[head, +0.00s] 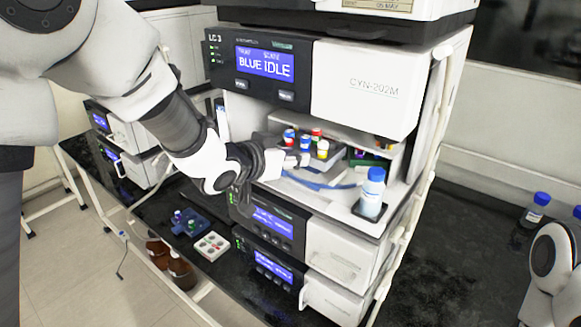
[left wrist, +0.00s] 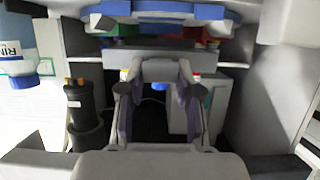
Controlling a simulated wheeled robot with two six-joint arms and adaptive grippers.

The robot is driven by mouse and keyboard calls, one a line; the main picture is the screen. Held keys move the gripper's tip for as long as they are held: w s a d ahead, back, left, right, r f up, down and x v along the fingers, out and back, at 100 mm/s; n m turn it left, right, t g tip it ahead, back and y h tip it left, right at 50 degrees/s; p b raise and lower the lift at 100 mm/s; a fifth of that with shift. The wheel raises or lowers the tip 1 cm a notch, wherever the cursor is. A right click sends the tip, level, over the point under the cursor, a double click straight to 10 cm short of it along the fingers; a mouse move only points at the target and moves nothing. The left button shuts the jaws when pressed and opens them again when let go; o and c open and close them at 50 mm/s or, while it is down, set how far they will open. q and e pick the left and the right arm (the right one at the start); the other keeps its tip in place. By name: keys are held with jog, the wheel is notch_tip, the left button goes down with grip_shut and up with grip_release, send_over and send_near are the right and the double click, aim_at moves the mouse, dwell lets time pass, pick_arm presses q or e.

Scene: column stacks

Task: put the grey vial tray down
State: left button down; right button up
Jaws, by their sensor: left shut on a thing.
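The grey vial tray (head: 326,161) carries vials with blue, red, white and yellow caps. It is in the open bay of the instrument stack, below the blue-lit top module. My left gripper (head: 292,158) reaches in from the left and is shut on the tray's near left side. In the left wrist view, the picture looks upside down; the fingers (left wrist: 160,88) are at the tray (left wrist: 150,58), with a few caps beside them. Whether the tray's underside touches the bay floor is hidden. My right gripper is out of view.
A blue-capped bottle (head: 372,193) stands at the bay's front right. Blue tubing (head: 315,184) runs across the bay in front of the tray. Another tray with coloured vials (head: 370,157) sits at the back right. A white vial holder (head: 211,246) lies on the black bench.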

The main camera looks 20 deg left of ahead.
pick_arm(q)
notch_tip(320, 180, down, 3)
jog(key=shift+w+f+p, duration=0.1)
jog(key=shift+p, duration=0.25)
jog(key=shift+f, duration=0.15)
jog(key=shift+f, duration=0.1)
jog(key=c, duration=0.8)
grip_release()
